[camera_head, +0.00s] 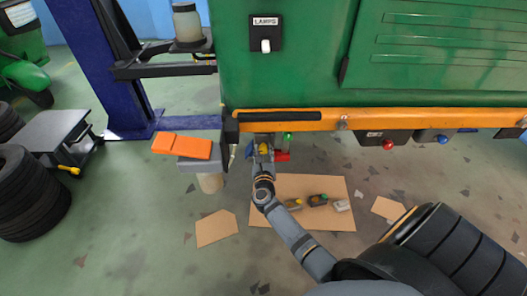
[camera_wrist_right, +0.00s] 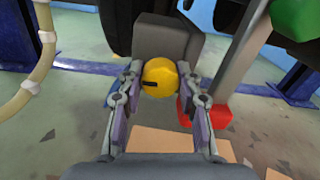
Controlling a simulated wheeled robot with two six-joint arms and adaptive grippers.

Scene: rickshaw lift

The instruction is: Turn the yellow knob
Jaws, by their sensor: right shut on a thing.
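The yellow knob (camera_wrist_right: 160,77) is round with a dark slot mark and sits on a grey block (camera_wrist_right: 165,38) in the right wrist view. My right gripper (camera_wrist_right: 160,84) has one finger on each side of the knob and is shut on it. In the head view the right gripper (camera_head: 262,152) reaches under the orange bumper of the green vehicle, with the yellow knob (camera_head: 265,149) partly hidden by it. My left gripper is not in view.
A red part (camera_wrist_right: 213,115) and a green part (camera_wrist_right: 297,18) lie right of the knob. A pale hose (camera_wrist_right: 35,70) hangs at the left. The orange bumper (camera_head: 400,118) is just above my right gripper. Black tyres (camera_head: 30,195) stand at the left.

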